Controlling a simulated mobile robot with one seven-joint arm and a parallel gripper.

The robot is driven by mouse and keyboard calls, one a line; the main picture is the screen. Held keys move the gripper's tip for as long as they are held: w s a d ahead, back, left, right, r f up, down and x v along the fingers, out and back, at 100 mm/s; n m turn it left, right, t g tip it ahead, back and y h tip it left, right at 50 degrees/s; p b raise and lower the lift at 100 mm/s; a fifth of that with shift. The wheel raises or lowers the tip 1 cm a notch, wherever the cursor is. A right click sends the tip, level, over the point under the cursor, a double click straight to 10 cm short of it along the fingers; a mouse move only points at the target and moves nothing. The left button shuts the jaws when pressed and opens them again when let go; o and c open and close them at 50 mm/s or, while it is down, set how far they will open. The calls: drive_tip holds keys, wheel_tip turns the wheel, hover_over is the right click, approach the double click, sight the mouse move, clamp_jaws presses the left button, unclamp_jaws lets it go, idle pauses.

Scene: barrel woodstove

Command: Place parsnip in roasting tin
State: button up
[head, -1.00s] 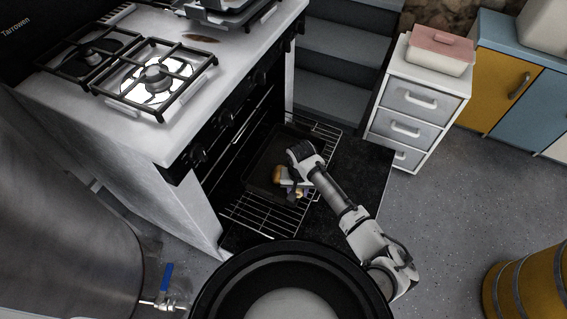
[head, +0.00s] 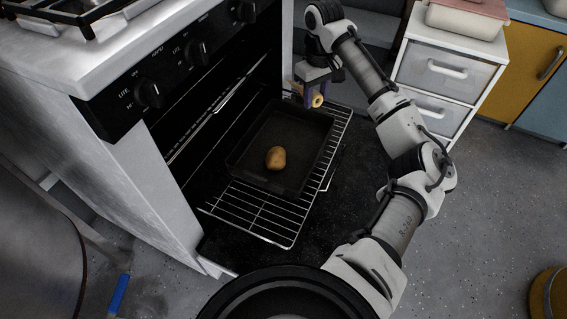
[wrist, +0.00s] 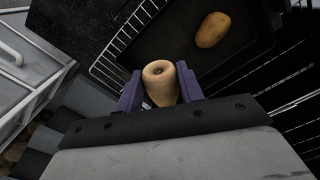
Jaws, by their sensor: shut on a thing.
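The parsnip (wrist: 160,82) is pale tan with a round, dimpled end. My gripper (wrist: 160,92) is shut on it, one purple finger on each side. In the head view the parsnip's end (head: 318,101) shows below my gripper (head: 312,93), above and beyond the tin's far right corner. The dark roasting tin (head: 248,172) sits on the oven's pulled-out wire rack. A brown potato (head: 276,157) lies in the tin. The potato also shows in the wrist view (wrist: 213,29), in the tin (wrist: 150,48), ahead and right of the parsnip.
The wire rack (head: 250,213) sticks out over the lowered oven door (head: 345,200). The oven's knobs (head: 148,94) and front stand left of the tin. A white drawer unit (head: 452,68) stands right of my arm. The tin has bare floor around the potato.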

sight(304, 147)
drive_tip(key=shift+w+a+r+n+b, duration=0.1)
drive_tip(key=shift+a+r+n+b, duration=0.5)
drive_tip(key=shift+a+r+b, duration=0.35)
wheel_tip(304, 147, down, 19)
drive_tip(key=b, duration=0.5)
drive_tip(key=shift+f+b, duration=0.15)
drive_tip(key=shift+b, duration=0.25)
drive_tip(key=shift+f, duration=0.1)
drive_tip(key=o, duration=1)
wheel_tip(304, 147, up, 12)
drive_tip(key=p, duration=0.3)
drive_tip(key=shift+p, duration=0.4)
drive_tip(key=shift+d, duration=0.1)
